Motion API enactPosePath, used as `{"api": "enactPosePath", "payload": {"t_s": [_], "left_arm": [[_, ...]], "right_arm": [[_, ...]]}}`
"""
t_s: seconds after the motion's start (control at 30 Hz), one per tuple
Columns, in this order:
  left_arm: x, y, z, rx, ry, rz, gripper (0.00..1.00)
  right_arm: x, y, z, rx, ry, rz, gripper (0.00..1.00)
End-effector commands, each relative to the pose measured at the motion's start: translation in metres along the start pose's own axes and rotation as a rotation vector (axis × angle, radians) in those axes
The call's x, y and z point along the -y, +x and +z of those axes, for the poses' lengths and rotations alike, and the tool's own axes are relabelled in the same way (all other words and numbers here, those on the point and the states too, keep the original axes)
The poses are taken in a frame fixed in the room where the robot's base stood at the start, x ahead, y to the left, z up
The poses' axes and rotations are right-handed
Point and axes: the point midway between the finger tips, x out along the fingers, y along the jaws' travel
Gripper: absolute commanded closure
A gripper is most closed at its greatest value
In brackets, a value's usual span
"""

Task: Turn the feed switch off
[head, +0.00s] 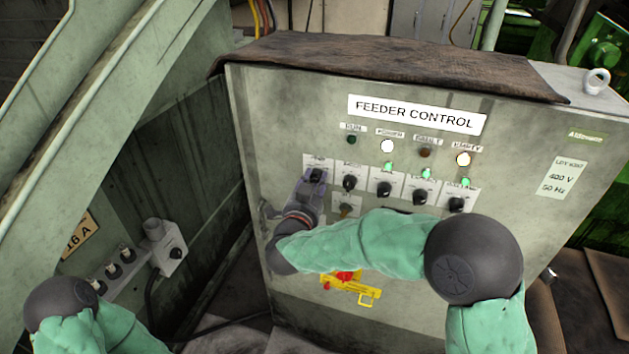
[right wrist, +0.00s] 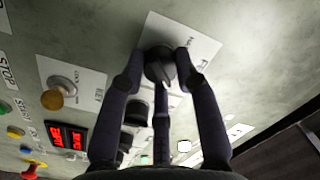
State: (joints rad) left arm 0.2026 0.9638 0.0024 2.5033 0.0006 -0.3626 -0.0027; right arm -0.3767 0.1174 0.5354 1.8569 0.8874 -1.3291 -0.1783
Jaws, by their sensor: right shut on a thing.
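The grey feeder control panel (head: 300,115) carries a row of black rotary switch knobs on white plates. My right gripper (head: 314,182) is at the leftmost knob of the row, and covers much of it. In the right wrist view this black knob (right wrist: 158,66) sits between the fingertips of my right gripper (right wrist: 165,68), which is shut on it. The plate's label is too small and tilted to read surely, so I cannot tell from it whether this is the feed switch. My left gripper is out of view.
Other black knobs (head: 384,188) stand close to the right. A key switch (right wrist: 56,97) is just below. A yellow piece with a red knob (head: 350,288) is lower on the panel. Indicator lamps (head: 387,146) line the top. A green-grey machine frame (head: 100,110) stands at left.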

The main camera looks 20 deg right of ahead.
Motion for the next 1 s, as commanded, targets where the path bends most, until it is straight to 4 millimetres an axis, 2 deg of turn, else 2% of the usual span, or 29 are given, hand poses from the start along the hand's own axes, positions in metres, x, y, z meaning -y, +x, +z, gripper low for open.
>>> {"api": "enactPosePath", "payload": {"t_s": [0.27, 0.7, 1.0], "left_arm": [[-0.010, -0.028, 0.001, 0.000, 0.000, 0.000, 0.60], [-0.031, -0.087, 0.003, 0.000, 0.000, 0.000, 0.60], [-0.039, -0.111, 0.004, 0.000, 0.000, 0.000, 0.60]], "right_arm": [[0.003, 0.000, -0.004, 0.010, -0.134, 0.007, 1.00], [0.004, 0.000, -0.005, 0.032, -0.497, 0.023, 1.00], [0.003, 0.000, -0.003, 0.041, -0.680, 0.030, 1.00]]}}
